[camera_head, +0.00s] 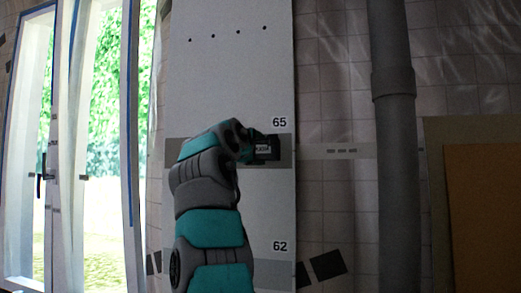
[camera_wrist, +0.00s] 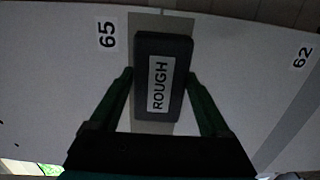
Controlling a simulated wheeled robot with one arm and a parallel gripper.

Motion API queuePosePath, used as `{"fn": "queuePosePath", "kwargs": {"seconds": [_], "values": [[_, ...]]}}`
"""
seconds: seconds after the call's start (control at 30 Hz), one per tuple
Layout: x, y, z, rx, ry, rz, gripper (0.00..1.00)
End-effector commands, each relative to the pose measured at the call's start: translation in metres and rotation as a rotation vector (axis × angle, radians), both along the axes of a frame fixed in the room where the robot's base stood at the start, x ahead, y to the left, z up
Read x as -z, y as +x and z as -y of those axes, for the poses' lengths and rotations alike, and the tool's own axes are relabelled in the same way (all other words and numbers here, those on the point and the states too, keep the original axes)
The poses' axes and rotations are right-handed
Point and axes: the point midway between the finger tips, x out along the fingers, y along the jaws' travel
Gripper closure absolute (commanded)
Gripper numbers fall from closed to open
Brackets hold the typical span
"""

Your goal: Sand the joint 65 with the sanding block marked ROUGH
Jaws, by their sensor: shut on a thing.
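The sanding block (camera_wrist: 162,48) is dark with a white label reading ROUGH. My gripper (camera_wrist: 160,85) is shut on it, one green finger on each side. In the head view my gripper (camera_head: 252,148) and the block (camera_head: 268,148) are at the right part of joint 65 (camera_head: 282,139), a grey band across the white panel. In the wrist view the block lies over the joint 65 band (camera_wrist: 148,20), beside the 65 label. I cannot tell whether the block touches the panel. My arm hides the left part of the band.
Joint 62 (camera_head: 275,268), a lighter grey band, lies lower on the panel (camera_head: 230,80). A grey vertical pipe (camera_head: 392,150) runs down the tiled wall to the right. Brown boards (camera_head: 485,200) stand at far right. A bright glazed door (camera_head: 90,150) is at left.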

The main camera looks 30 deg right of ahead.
Motion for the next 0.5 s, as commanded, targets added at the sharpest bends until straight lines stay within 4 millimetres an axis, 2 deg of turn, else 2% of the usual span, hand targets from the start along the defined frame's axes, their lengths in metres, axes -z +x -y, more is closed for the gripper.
{"fn": "queuePosePath", "kwargs": {"seconds": [0.17, 0.5], "values": [[-0.004, 0.001, 0.006, 0.006, -0.002, 0.002, 0.64], [-0.007, 0.023, 0.032, 0.005, -0.003, 0.004, 0.64]]}}
